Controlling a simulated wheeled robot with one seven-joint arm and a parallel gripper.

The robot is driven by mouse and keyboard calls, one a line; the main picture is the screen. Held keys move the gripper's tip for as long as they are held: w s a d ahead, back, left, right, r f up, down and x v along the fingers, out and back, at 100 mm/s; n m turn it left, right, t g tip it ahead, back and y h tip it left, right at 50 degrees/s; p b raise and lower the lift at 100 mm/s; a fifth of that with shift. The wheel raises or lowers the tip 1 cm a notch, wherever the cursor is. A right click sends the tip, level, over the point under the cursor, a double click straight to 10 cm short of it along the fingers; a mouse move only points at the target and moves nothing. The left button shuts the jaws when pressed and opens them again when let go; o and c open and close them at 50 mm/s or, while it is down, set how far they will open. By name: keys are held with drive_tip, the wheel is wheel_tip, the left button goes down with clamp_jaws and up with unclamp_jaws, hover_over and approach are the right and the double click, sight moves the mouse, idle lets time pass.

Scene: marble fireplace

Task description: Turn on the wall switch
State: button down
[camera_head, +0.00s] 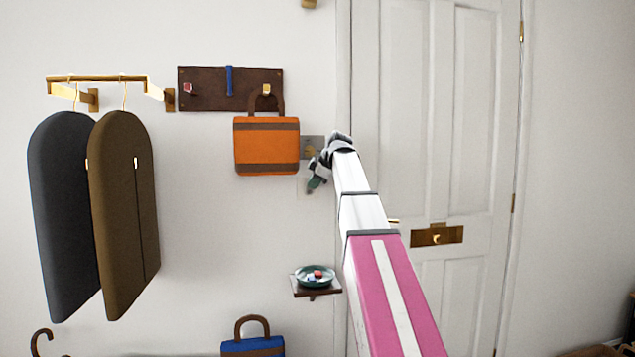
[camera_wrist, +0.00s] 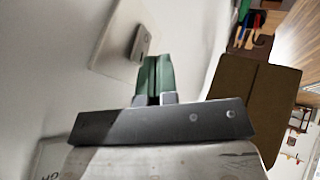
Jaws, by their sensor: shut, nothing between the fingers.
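The wall switch is a pale plate with a small grey raised rocker (camera_wrist: 140,42) in the wrist view, on the wall just beyond my fingertips. My gripper (camera_wrist: 153,76) has green fingertips that are shut together with nothing between them. There the pale plate (camera_head: 302,187) is faint and partly covered by my gripper.
A small shelf (camera_head: 325,291) with a dish (camera_head: 314,275) is below. The white door (camera_head: 455,120) is right; garment bags (camera_head: 125,215) hang left.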

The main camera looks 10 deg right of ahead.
drive_tip(key=shift+w+r, duration=0.1)
drive_tip(key=shift+w, duration=0.5)
drive_tip(key=shift+w+r, duration=0.15)
drive_tip(key=shift+w, duration=0.25)
drive_tip(key=shift+r, duration=0.2)
drive_tip(key=shift+r, duration=0.65)
